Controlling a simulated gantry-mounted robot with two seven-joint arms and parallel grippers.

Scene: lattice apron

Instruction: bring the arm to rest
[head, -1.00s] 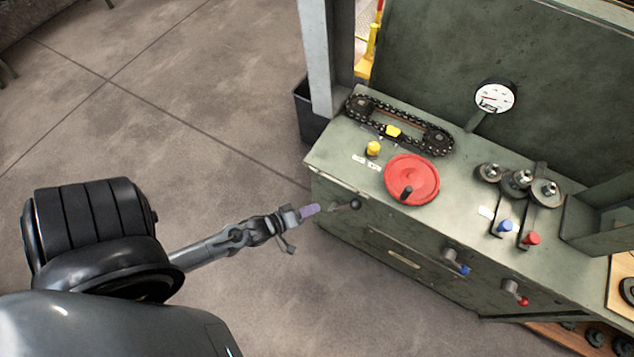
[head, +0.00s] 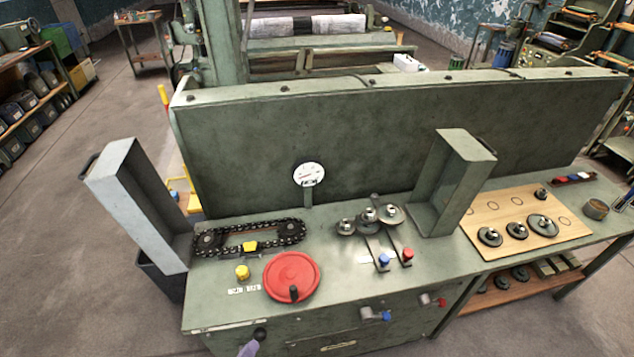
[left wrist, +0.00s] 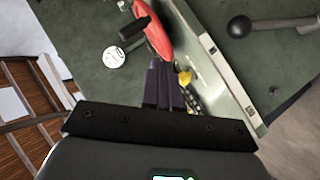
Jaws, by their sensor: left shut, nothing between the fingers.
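My left gripper (head: 247,349) shows only as a purple fingertip at the bottom edge of the head view. It is just below the black ball knob (head: 260,334) of a lever on the front of the green bench (head: 225,315); I cannot tell whether they touch. In the left wrist view the purple fingers (left wrist: 164,86) are together and empty. In that view the ball-knob lever (left wrist: 239,26) lies to the right, apart from the fingers. The rest of my left arm is out of the head view. My right gripper is not in view.
A red handwheel (head: 292,277) with a black handle sits on the bench top, beside a chain loop (head: 250,236) and a yellow knob (head: 242,271). Blue (head: 376,315) and red (head: 433,301) handles stick out of the front. A gauge (head: 309,175) stands behind. Open floor (head: 90,230) lies left.

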